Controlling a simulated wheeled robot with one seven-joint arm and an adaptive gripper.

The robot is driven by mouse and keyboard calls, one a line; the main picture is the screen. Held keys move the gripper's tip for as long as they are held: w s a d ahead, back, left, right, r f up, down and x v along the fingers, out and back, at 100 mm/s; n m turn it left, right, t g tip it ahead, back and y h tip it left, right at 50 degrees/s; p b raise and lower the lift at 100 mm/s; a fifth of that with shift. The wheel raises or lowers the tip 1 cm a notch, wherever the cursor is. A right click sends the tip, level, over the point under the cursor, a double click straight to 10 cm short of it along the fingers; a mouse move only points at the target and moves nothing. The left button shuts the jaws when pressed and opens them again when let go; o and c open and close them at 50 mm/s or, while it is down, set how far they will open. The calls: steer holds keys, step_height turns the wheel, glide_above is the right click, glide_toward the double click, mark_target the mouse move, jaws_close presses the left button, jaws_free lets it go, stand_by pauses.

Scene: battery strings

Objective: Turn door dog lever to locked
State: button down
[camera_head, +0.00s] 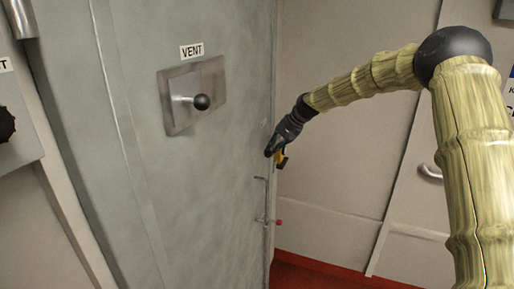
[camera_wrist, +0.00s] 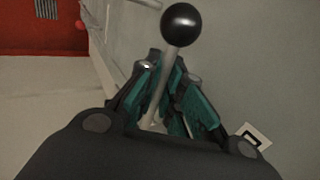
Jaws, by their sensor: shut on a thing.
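A metal lever with a black ball knob (camera_wrist: 181,24) shows in the wrist view. My gripper (camera_wrist: 168,78) has its teal-padded fingers around the lever's rod, below the ball, and is shut on it. In the head view my gripper (camera_head: 276,146) is at the right edge of the grey door (camera_head: 200,200). There the lever is mostly hidden by the gripper and too small to make out clearly. No locked or unlocked marking can be read.
A VENT plate (camera_head: 174,115) with its own black-knobbed lever (camera_head: 201,102) is on the door, left of my gripper. A vertical door handle (camera_head: 262,200) and a small red knob (camera_head: 279,222) are below the gripper. The floor (camera_head: 310,279) is red.

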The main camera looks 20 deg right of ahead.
steer(key=shift+w+d+r, duration=0.1)
steer(key=shift+w+r, duration=0.1)
steer(key=shift+r, duration=0.3)
steer(key=c, duration=1.6)
jaws_free()
steer(key=shift+o, duration=0.3)
steer(key=shift+s+f, duration=0.1)
steer(key=shift+f, duration=0.1)
steer(key=v, duration=1.2)
